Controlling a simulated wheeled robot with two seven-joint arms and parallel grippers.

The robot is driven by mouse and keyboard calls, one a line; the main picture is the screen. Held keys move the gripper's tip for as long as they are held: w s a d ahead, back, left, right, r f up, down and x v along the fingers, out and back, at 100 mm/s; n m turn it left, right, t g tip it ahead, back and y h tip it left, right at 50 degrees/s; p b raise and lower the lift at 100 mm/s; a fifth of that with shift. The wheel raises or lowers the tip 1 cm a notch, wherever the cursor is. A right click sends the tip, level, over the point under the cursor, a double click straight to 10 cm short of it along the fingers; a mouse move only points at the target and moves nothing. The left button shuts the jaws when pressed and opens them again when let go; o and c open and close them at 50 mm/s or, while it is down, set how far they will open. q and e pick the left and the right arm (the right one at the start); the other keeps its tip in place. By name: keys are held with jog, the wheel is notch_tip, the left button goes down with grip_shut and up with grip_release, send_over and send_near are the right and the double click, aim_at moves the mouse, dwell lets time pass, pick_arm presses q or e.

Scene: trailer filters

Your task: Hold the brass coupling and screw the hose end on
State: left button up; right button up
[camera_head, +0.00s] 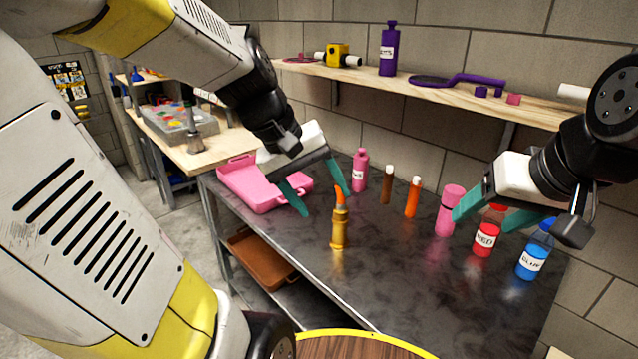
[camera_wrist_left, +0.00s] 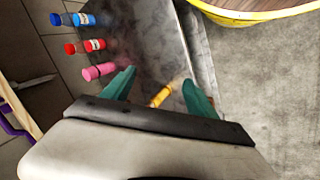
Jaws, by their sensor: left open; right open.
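The brass coupling (camera_head: 339,229) stands upright on the dark table, with an orange piece (camera_head: 340,196) at its top; I cannot tell whether this is the hose end. My left gripper (camera_head: 326,203) is open, its teal fingers pointing down near the coupling's top. In the left wrist view the brass coupling (camera_wrist_left: 160,97) appears between the open fingers of my left gripper (camera_wrist_left: 158,77), with no visible contact. My right gripper (camera_head: 481,221) is open at the right, near the pink and red bottles, apart from the coupling.
A pink case (camera_head: 262,190) lies at the table's left. Pink (camera_head: 360,170), red (camera_head: 487,238) and blue (camera_head: 533,255) bottles and brown (camera_head: 387,185) and orange (camera_head: 413,198) tubes stand along the back and right. A wooden shelf (camera_head: 430,92) runs above. The table's front middle is clear.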

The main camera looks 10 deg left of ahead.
pick_arm(q)
jog(key=s+a+r+m+t+y, duration=0.1)
jog(key=s+r+m+t+y, duration=0.1)
jog(key=s+m, duration=0.3)
jog(key=shift+a+r+t, duration=0.25)
jog(key=shift+r+t, duration=0.35)
jog(key=shift+r, duration=0.1)
